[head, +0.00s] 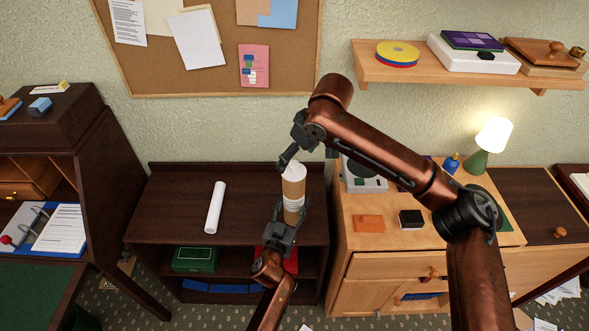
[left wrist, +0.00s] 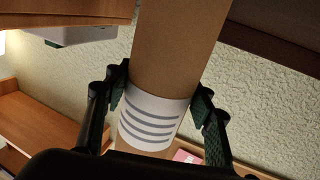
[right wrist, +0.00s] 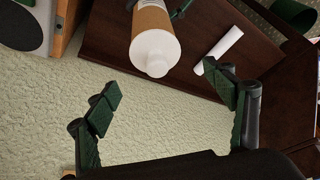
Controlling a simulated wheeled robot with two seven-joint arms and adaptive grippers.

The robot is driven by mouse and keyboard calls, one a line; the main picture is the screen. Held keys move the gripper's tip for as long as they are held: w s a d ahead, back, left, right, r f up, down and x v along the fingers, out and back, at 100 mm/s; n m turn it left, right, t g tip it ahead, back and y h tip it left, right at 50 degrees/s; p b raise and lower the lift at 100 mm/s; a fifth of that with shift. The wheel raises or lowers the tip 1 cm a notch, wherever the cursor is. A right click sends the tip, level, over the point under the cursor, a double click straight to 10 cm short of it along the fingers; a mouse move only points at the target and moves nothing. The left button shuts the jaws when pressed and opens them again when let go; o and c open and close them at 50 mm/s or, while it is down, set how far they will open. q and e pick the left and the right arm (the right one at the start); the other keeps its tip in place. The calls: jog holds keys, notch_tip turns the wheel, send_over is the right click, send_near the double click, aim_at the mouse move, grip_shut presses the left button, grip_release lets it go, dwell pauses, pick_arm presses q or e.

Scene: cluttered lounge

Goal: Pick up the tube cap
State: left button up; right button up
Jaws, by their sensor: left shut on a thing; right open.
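A brown cardboard tube (head: 292,190) with a white striped label stands roughly upright above the dark shelf unit. My left gripper (head: 283,224) is shut on its lower part, at the label; the left wrist view shows both fingers against the tube (left wrist: 165,75). The white tube cap (head: 294,169) is on the tube's upper end. In the right wrist view the cap (right wrist: 155,52) faces the camera, beyond the fingers. My right gripper (right wrist: 165,95) is open and empty, just above and beside the cap in the head view (head: 290,155).
A white paper roll (head: 215,207) lies on the dark shelf unit (head: 165,215), left of the tube. A wooden cabinet with a white device (head: 364,182) and an orange card (head: 369,223) is at the right. A corkboard (head: 215,80) hangs on the wall behind.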

aim_at(295, 163)
jog(key=x, duration=0.4)
jog(key=shift+w+d+f, duration=0.1)
jog(key=shift+d+f, duration=0.05)
jog(key=shift+f, duration=0.2)
jog(key=shift+c, duration=0.3)
jog(key=c, duration=0.8)
jog(key=shift+d+f, duration=0.1)
jog(key=shift+f, duration=0.05)
jog(key=c, duration=1)
jog(key=shift+c, duration=0.2)
notch_tip(295, 163, up, 10)
jog(key=shift+r, duration=0.2)
